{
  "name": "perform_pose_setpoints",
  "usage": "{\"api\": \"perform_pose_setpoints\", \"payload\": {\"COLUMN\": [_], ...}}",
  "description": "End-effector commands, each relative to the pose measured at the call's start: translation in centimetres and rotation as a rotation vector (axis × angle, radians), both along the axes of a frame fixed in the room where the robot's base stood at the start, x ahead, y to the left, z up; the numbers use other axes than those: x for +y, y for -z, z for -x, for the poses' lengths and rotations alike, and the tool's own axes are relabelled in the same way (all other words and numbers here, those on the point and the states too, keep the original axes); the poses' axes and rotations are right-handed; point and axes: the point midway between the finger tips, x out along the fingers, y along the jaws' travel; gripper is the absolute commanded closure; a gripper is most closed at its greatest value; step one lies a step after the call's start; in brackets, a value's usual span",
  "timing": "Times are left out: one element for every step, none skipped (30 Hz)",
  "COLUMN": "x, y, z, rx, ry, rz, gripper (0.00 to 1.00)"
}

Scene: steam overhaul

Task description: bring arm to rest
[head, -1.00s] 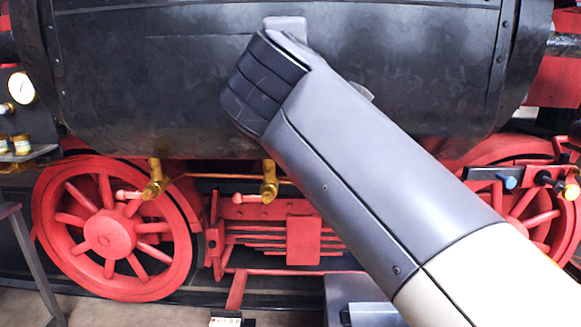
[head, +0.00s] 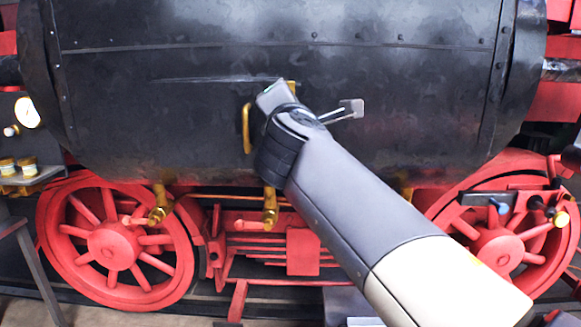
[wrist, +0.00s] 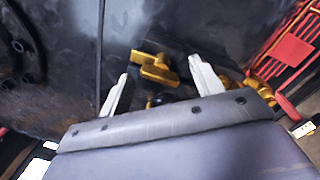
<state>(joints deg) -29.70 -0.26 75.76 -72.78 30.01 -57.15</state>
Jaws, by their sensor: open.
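My gripper (head: 346,110) is in front of the black boiler (head: 400,75), its pale fingers pointing right in the head view. The gripper also shows in the wrist view (wrist: 160,86), with two pale fingers spread apart and nothing held between them. Brass fittings (wrist: 158,68) appear beyond the gap between the fingers; their distance cannot be told. My arm reaches up from the lower right of the head view, and its wrist hides part of the boiler and a brass handle.
A brass handle (head: 246,128) and brass taps (head: 160,204) sit on or below the boiler. Red wheels (head: 112,243) stand at both sides. A shelf with small jars (head: 8,166) is at left. Levers with coloured knobs (head: 536,203) are at right.

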Motion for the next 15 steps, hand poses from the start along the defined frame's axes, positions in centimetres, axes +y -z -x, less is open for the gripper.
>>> {"api": "perform_pose_setpoints", "payload": {"x": [-0.06,-0.06,-0.07,-0.06,-0.06,-0.07,-0.07,-0.08,-0.09,-0.09,-0.09,-0.09,-0.09,-0.08,-0.08], "y": [-0.54,-0.53,-0.56,-0.57,-0.56,-0.58,-0.57,-0.56,-0.58,-0.58,-0.57,-0.57,-0.59,-0.58,-0.56], "z": [0.02,0.03,0.04,0.04,0.03,0.04,0.04,0.03,0.03,0.03,0.02,0.02,0.02,0.02,0.01], "rx": [0.002,0.003,0.004,0.005,0.006,0.007,0.007,0.008,0.010,0.011,0.012,0.013,0.013,0.014,0.016], "ry": [0.001,0.002,0.001,0.000,0.001,0.001,0.001,0.001,0.001,0.002,0.001,0.001,0.000,0.000,0.001], "rz": [0.039,0.064,0.096,0.120,0.146,0.179,0.203,0.228,0.259,0.284,0.308,0.341,0.364,0.388,0.421], "gripper": [0.38,0.38,0.38,0.38,0.38,0.38,0.38,0.38,0.38,0.38,0.38,0.38,0.38,0.38,0.38]}}
